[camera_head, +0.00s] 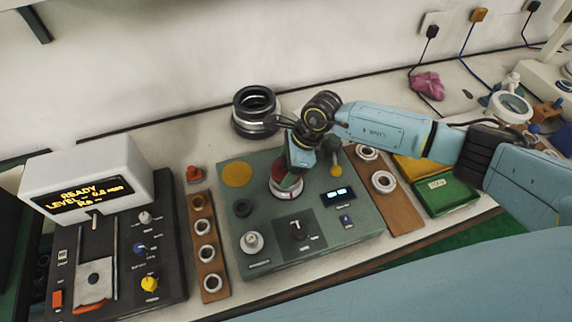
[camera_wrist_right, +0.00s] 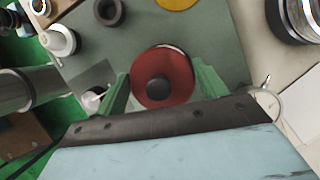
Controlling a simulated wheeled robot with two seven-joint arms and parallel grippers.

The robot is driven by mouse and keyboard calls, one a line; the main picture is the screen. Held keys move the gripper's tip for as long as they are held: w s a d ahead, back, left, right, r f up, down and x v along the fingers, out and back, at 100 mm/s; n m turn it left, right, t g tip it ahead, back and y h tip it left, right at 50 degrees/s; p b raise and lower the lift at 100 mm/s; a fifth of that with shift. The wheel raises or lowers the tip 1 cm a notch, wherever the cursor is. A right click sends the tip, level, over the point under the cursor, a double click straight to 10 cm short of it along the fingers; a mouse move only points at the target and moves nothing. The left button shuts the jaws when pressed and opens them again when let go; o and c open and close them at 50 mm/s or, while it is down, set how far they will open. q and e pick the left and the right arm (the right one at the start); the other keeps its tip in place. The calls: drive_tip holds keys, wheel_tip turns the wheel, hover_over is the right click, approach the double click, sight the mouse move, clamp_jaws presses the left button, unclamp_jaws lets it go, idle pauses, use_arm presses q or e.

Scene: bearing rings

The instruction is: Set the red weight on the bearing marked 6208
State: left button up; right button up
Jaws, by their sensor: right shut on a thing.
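The red weight (camera_wrist_right: 150,92) is a round disc with a dark central knob, between the green fingers of my right gripper (camera_wrist_right: 163,85) in the wrist view. In the head view my right gripper (camera_head: 291,178) is over the green-grey panel, shut on the red weight (camera_head: 281,184). A pale ring (camera_head: 284,194) shows under the weight; I cannot tell whether they touch. Several bearing rings sit on a left wooden strip (camera_head: 215,267), and others, including a pale ring (camera_head: 374,186), on a right wooden board (camera_head: 404,214). I cannot read a 6208 mark. My left gripper is not in view.
The green-grey panel (camera_head: 258,210) carries knobs and a small display (camera_head: 339,196). A readout box (camera_head: 100,165) stands left. A stack of dark rings (camera_head: 256,128) stands behind. Yellow and green bins (camera_head: 446,195) are right. A small red object (camera_head: 194,173) lies near the left strip.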

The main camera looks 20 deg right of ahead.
drive_tip(key=shift+r, duration=0.1)
drive_tip(key=o, duration=1.4)
drive_tip(key=shift+o, duration=0.7)
drive_tip(key=b+v, duration=0.1)
drive_tip(key=v, duration=1.2)
drive_tip(key=shift+r, duration=0.1)
